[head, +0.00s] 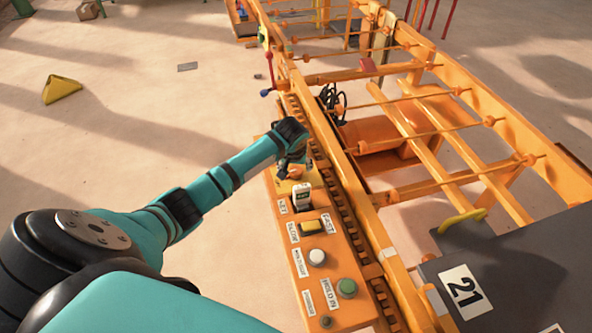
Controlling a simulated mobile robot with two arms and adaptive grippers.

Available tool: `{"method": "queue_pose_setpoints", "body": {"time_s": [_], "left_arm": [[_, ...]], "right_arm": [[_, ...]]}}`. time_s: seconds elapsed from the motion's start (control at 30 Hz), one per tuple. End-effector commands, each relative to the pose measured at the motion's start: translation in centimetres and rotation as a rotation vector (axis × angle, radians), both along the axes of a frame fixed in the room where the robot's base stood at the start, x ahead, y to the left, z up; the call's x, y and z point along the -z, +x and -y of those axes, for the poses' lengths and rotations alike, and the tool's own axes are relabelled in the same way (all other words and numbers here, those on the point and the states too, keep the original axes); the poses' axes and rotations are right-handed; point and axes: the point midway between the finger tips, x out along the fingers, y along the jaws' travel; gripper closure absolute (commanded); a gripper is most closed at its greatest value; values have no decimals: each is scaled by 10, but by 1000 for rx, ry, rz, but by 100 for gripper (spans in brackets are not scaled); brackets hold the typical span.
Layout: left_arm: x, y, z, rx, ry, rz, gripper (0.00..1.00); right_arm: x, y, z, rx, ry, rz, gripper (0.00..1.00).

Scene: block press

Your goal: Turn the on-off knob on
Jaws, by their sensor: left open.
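An orange control panel (295,257) runs along the near side of the orange machine. My teal left arm reaches in from the left, and my left gripper (290,168) is at the far end of the panel. Its jaws are open, with little of the fingers showing. An upright switch-like piece with a pale face (302,194) stands just on the near side of the gripper. I cannot tell whether it is the on-off knob or whether the gripper touches anything. The gripper covers part of the panel's far end. My right gripper is not in view.
The panel also carries a yellow square button (311,228), a white button (316,257), a green button (346,288) and a small dark knob (325,322). Orange rails of the machine (335,150) rise close to the right. The floor (130,130) on the left is mostly clear.

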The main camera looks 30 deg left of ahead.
Motion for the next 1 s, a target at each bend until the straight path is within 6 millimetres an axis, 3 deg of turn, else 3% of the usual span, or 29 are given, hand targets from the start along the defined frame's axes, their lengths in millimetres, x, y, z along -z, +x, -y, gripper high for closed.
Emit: {"method": "queue_pose_setpoints", "body": {"time_s": [0.2,0.6,1.0], "left_arm": [[27,10,-5,-1,0,-1,37],[33,12,-6,0,1,0,37],[33,12,-6,0,1,0,89]], "right_arm": [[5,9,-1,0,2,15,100],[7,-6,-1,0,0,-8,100],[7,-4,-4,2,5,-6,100]]}}
